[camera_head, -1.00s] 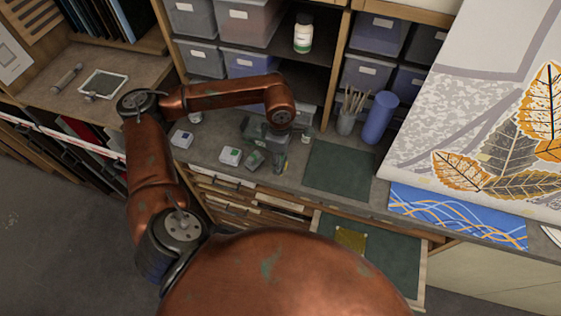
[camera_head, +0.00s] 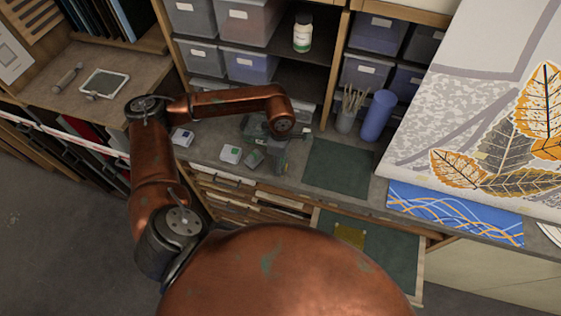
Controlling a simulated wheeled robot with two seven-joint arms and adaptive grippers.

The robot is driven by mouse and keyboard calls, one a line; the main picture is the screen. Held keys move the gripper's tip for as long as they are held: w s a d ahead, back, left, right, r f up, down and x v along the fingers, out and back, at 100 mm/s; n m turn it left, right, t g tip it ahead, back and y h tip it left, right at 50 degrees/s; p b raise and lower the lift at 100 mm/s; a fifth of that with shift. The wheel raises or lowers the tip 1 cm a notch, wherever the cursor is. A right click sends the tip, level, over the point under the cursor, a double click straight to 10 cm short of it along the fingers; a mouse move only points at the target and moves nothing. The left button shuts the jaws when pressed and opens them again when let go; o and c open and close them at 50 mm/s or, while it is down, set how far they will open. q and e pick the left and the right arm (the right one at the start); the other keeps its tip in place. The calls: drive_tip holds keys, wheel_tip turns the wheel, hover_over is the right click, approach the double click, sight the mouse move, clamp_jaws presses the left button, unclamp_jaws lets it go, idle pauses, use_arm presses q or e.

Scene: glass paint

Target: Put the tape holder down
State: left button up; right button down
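My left arm comes in from the left and reaches over the counter, its wrist bent down. A grey-green piece (camera_head: 255,127), which may be the tape holder, shows just left of the wrist. I cannot tell whether it is held or touches the counter. My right gripper is not in view.
Small boxes (camera_head: 231,154) stand left of the gripper. A dark green mat (camera_head: 340,166) lies to its right, with a brush cup (camera_head: 346,121) and blue cylinder (camera_head: 377,115) behind. An open drawer (camera_head: 385,255) juts out below. Shelves with bins stand behind.

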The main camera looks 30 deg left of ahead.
use_arm(q)
drive_tip(key=o, duration=0.3)
drive_tip(key=shift+r, duration=0.45)
wheel_tip(320, 180, up, 10)
drive_tip(key=shift+r+b, duration=0.2)
drive_tip(key=shift+b, duration=0.75)
drive_tip(key=shift+r, duration=0.55)
